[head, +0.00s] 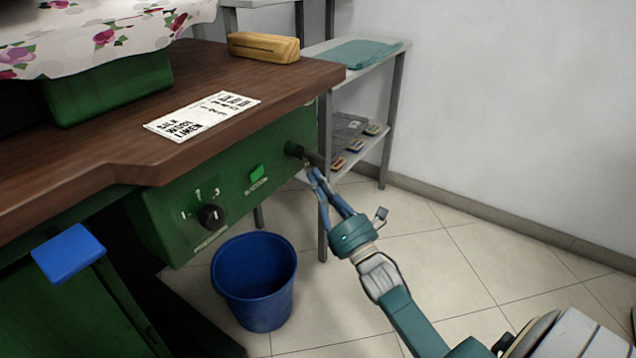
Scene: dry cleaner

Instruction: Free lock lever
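The lock lever appears to be the short black lever (317,158) at the right end of the green machine panel (165,218). It sticks out to the right from a round black pivot. My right gripper (313,173) reaches up from the lower right, with its blue fingertips at the lever's underside. The tips overlap the lever in the picture, so I cannot tell whether they touch it or are closed around it. My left gripper is not in view.
The panel also carries a black knob (211,217) and a green button (256,172). A wooden top (130,160) overhangs it, with a label card (202,115) and yellow case (264,47). A blue bin (254,285) stands below. A shelf rack (385,95) stands behind; right floor is clear.

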